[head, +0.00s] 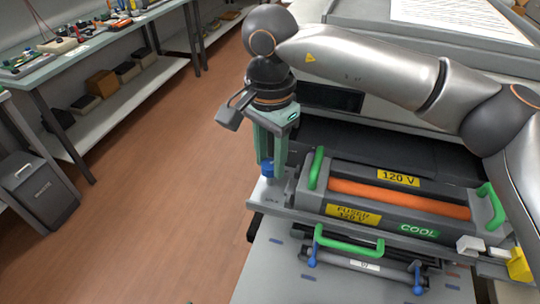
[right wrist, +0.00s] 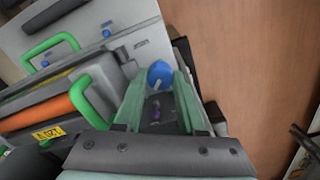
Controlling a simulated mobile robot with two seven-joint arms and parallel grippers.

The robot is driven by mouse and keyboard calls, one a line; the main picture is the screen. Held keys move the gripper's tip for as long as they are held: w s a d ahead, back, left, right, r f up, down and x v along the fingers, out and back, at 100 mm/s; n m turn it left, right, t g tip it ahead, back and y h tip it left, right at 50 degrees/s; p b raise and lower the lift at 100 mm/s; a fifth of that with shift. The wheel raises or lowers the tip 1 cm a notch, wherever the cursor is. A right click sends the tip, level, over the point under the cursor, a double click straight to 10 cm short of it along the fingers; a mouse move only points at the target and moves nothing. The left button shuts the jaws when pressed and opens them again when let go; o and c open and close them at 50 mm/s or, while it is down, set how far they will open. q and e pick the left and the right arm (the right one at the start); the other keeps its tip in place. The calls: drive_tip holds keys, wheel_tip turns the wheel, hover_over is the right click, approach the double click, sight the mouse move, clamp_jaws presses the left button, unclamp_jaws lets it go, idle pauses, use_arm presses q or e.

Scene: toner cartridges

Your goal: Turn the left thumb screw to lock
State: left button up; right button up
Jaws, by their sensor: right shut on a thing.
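The left thumb screw (head: 267,169) is a small blue knob at the left end of the fuser unit's grey rail. In the right wrist view the blue knob (right wrist: 160,75) sits between the green fingertips. My right gripper (head: 268,160) points down from above and is shut on the knob; its fingers hide part of it. The fuser unit (head: 335,198) has an orange roller, green handles and yellow labels, and lies in the printer's open front. My left gripper is not in view.
A lower pull-out part with a green handle (head: 349,243) and blue levers (head: 418,278) is in front of the fuser. A yellow piece (head: 518,265) is at the right end. Open floor (head: 160,190) lies left, with a workbench (head: 75,55) and grey bin (head: 38,190) beyond.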

clamp_jaws()
drive_tip(key=shift+m, duration=0.3)
drive_tip(key=m+b, duration=0.2)
drive_tip(key=shift+f+m, duration=0.1)
drive_tip(key=shift+m, duration=0.3)
drive_tip(key=m+b, duration=0.2)
drive_tip(key=m, duration=0.2)
drive_tip(key=m+b, duration=0.1)
drive_tip(key=m, duration=0.4)
drive_tip(key=shift+m+b, duration=0.3)
drive_tip(key=shift+m, duration=0.1)
drive_tip(key=shift+m+b, duration=0.6)
drive_tip(key=shift+m, duration=1.7)
drive_tip(key=o, duration=0.8)
unclamp_jaws()
